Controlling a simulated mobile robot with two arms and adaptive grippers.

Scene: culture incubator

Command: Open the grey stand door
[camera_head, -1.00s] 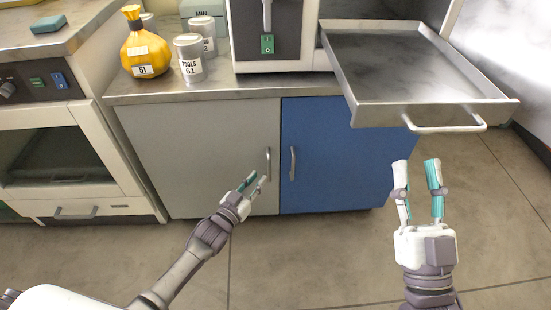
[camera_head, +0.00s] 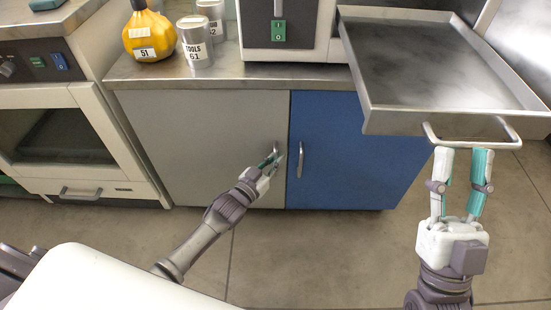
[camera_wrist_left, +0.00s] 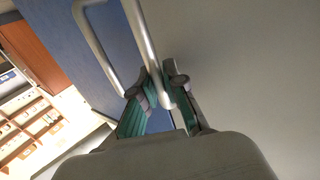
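The grey stand door (camera_head: 195,140) is closed, flush beside the blue door. Its upright metal handle (camera_head: 276,149) is near its right edge. My left gripper (camera_head: 272,163) is at this handle. In the left wrist view the handle bar (camera_wrist_left: 147,45) passes between the two teal-padded fingers (camera_wrist_left: 163,88), which sit close against it and look shut on it. The finger contact is partly hidden. My right gripper (camera_head: 463,155) is open and empty, its fingertips just below the tray's front handle, with no clear contact.
The blue door (camera_head: 335,150) with its own handle (camera_head: 300,160) adjoins on the right. A metal tray (camera_head: 440,75) juts out above it, with a front handle (camera_head: 480,143). Floor in front is clear.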

